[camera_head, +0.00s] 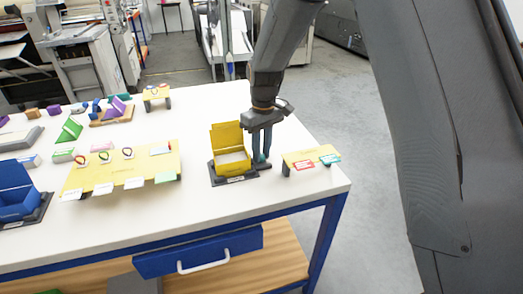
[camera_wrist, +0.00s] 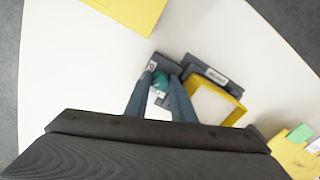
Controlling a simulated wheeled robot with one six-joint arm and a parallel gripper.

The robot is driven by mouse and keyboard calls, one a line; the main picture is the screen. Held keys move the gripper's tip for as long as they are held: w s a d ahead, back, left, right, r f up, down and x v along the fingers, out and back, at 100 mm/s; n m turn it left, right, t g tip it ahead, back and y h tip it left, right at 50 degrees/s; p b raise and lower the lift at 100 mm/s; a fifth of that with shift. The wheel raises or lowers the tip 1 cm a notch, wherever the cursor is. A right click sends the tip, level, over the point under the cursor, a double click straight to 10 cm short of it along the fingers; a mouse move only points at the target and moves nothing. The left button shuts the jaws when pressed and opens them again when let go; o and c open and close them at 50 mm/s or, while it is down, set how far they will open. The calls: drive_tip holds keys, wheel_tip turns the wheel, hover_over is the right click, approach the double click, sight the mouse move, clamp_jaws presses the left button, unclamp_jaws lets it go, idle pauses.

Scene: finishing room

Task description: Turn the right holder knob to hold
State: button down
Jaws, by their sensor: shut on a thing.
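The right holder is a yellow open box (camera_head: 233,167) with a raised lid, on a dark base with a white label. In the wrist view the yellow box (camera_wrist: 236,113) lies just right of my fingers. A small teal knob (camera_wrist: 160,80) sits by the box on a dark mount (camera_wrist: 169,63). My gripper (camera_head: 262,157) reaches down at the box's right side. In the wrist view my gripper (camera_wrist: 161,84) has one finger on each side of the knob and is shut on it. The knob's marking and angle cannot be read.
A small yellow stand (camera_head: 310,153) with red and teal tags is close at the right. A yellow board (camera_head: 127,171) with rings and cards lies left, and a blue box (camera_head: 14,194) stands farther left. Bare white table (camera_head: 215,205) is in front of the holder.

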sight(262, 155)
drive_tip(key=m, duration=0.4)
drive_tip(key=shift+r+m+p, duration=0.1)
drive_tip(key=shift+m+p, duration=0.2)
drive_tip(key=shift+p, duration=0.05)
drive_tip(key=shift+m+p, duration=0.4)
drive_tip(key=shift+m, duration=2.2)
drive_tip(key=c, duration=1.5)
unclamp_jaws()
drive_tip(key=shift+d+r+b, duration=0.1)
drive_tip(key=shift+r+b, duration=1)
drive_tip(key=shift+r, duration=2.8)
drive_tip(key=shift+s, duration=0.1)
